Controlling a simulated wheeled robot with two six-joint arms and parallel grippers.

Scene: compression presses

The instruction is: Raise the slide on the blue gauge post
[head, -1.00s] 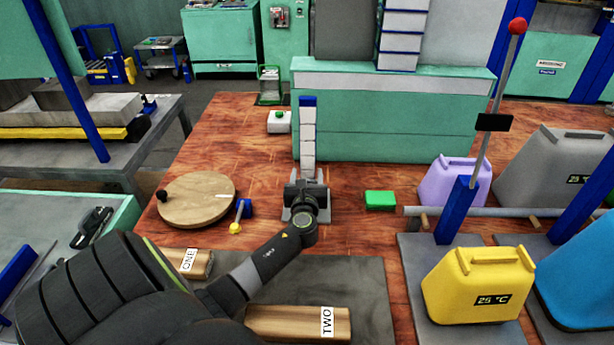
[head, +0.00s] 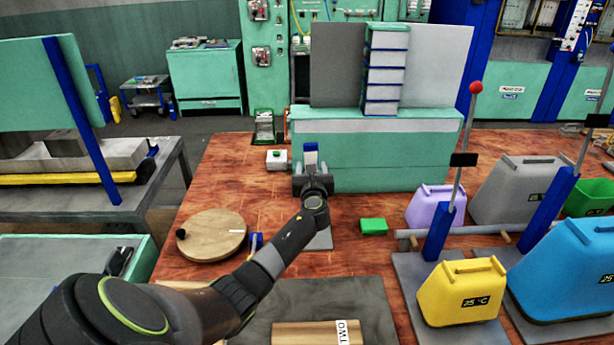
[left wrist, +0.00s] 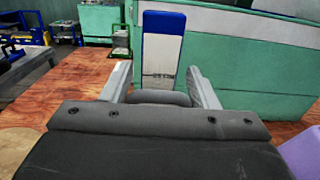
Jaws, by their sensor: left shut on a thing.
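The blue gauge post (head: 311,156) stands upright on the wooden bench, with pale panels on its face. Only its blue top and a bit of pale panel show above my left gripper (head: 312,182) in the head view. In the left wrist view the post (left wrist: 163,50) rises between the two grey fingers of my left gripper (left wrist: 160,90). The gripper is shut on a grey rounded part, the slide (left wrist: 158,97), which lies across the post's front. Most of the slide and the lower post are hidden by the gripper. My right gripper is not in view.
A green housing (head: 375,160) stands close behind the post at right. A round wooden disc (head: 212,236), a white button box (head: 277,160) and a green block (head: 373,226) lie around. Yellow (head: 462,292) and purple (head: 432,206) canisters and red-knobbed levers are at right.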

